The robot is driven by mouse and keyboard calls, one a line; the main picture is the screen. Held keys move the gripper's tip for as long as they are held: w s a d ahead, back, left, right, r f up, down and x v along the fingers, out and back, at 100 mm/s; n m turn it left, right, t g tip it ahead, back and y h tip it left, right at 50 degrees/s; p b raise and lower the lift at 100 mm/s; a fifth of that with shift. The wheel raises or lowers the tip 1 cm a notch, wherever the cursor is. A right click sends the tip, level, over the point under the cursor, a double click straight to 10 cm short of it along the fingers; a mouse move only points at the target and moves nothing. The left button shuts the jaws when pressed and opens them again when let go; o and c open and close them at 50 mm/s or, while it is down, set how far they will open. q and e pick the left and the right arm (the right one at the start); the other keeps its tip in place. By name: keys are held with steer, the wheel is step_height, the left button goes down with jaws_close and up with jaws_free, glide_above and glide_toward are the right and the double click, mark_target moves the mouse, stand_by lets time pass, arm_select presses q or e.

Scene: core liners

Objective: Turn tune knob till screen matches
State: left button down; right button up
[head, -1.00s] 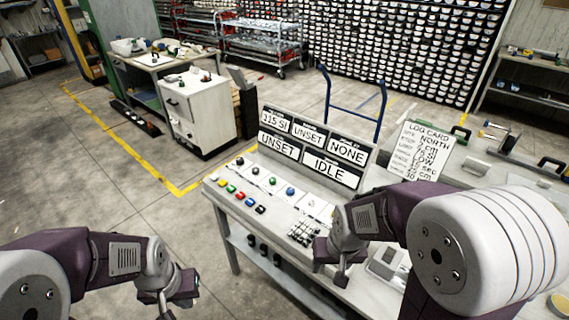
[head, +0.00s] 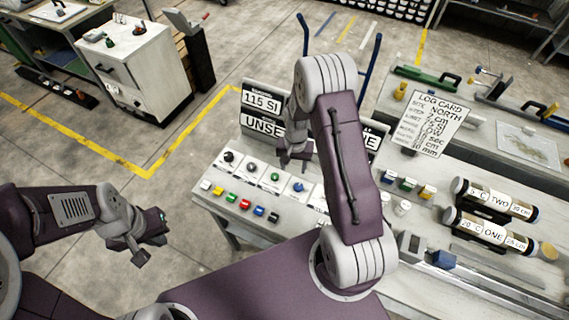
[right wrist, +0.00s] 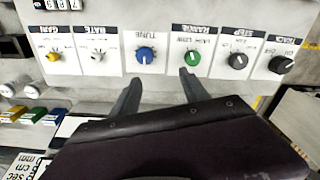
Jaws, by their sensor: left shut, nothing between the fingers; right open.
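The blue tune knob (right wrist: 145,55) sits on a white plate labelled TUNE, read upside down in the right wrist view. It also shows on the console in the head view (head: 298,187). My right gripper (right wrist: 160,88) is open and empty, its fingers apart, short of the blue and green knobs. In the head view my right gripper (head: 294,153) is above the knob row. The screen panel (head: 262,104) reads "115 SI" and "UNSE…"; my right arm hides much of it. My left gripper (head: 140,250) is shut and empty, left of the console.
A green range knob (right wrist: 192,58) is beside the tune knob, with black, white and yellow knobs along the row. Coloured buttons (head: 245,204) lie in front. A log card (head: 430,120) stands at right, near two labelled core tubes (head: 490,222).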

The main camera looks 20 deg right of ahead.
glide_toward(298, 186)
steer(key=shift+s+d+f+p, duration=0.1)
steer(key=shift+s+d+p, duration=0.25)
steer(key=shift+s, duration=0.1)
steer(key=shift+g, duration=0.3)
steer(key=f, duration=0.1)
steer(key=w+f+p, duration=0.1)
steer(key=f, duration=0.3)
steer(key=shift+w+a+f, duration=0.15)
steer(key=shift+w+a, duration=0.05)
steer(key=shift+a, duration=0.1)
step_height(298, 186, down, 3)
steer(key=shift+d+r+p, duration=0.15)
steer(key=shift+r+p, duration=0.05)
steer(key=shift+p, duration=0.35)
steer(key=shift+s+f, duration=0.3)
steer(key=shift+f, duration=0.1)
steer(key=shift+w, duration=0.15)
steer(key=shift+w+f, duration=0.1)
steer(key=shift+c, duration=1.2)
arm_select(q)
steer(key=r, duration=0.1)
steer(key=s+r, duration=0.2)
steer(key=r, duration=0.1)
steer(key=shift+d, duration=0.35)
arm_select(e)
jaws_close()
